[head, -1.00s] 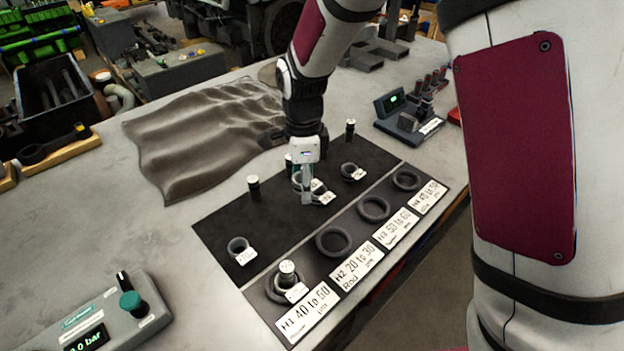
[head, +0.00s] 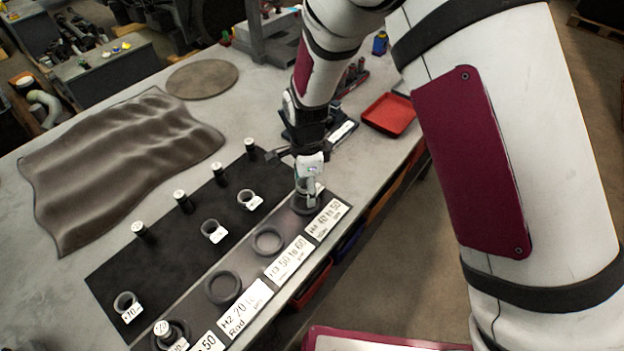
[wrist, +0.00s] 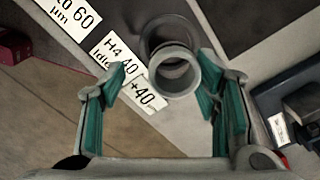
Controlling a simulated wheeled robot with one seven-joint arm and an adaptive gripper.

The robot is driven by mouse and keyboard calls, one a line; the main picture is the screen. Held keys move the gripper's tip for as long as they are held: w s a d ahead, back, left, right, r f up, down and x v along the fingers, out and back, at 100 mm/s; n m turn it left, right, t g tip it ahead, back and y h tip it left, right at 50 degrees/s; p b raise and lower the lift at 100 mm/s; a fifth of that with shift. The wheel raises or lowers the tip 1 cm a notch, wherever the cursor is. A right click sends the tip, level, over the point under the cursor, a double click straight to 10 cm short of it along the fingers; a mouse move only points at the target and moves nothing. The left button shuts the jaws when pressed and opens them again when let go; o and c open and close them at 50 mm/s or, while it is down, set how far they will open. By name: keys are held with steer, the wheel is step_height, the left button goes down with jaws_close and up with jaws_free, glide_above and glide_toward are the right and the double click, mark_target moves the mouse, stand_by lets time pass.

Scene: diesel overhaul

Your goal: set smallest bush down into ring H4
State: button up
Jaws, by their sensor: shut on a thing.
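My gripper (head: 309,190) is shut on a grey bush at the far right end of the ring row. In the wrist view the bush (wrist: 174,74) shows between the teal finger pads of my gripper (wrist: 165,85), its open bore facing the camera. Its tag (wrist: 144,92) reads +40. Dark ring H4 (head: 304,207) lies below the gripper in the head view, partly hidden by it. In the wrist view ring H4 (wrist: 157,32) shows behind the bush and partly overlapped by it; I cannot tell whether they touch. The H4 label (wrist: 115,50) lies beside the ring.
Empty rings H3 (head: 268,241) and H2 (head: 223,287) lie along the strip. A bush with a plug (head: 168,331) is at the H1 end. Other tagged bushes (head: 212,229) and several black pins (head: 183,202) stand on the dark mat. A red tray (head: 389,114) is behind.

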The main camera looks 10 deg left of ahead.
mark_target(308, 209)
steer(key=shift+w+d+f+b, duration=0.15)
steer(key=shift+f+b, duration=0.2)
steer(key=shift+f, duration=0.55)
steer(key=shift+f+b, duration=0.6)
steer(key=shift+f, duration=1.5)
steer(key=shift+s+f, duration=0.3)
steer(key=shift+c, duration=0.4)
steer(key=o, duration=1.4)
steer(key=shift+c, duration=0.2)
steer(key=shift+w, duration=0.1)
steer(key=shift+r, duration=0.15)
steer(key=shift+w+r, duration=0.1)
steer(key=shift+r, duration=0.2)
step_height(308, 209, up, 11)
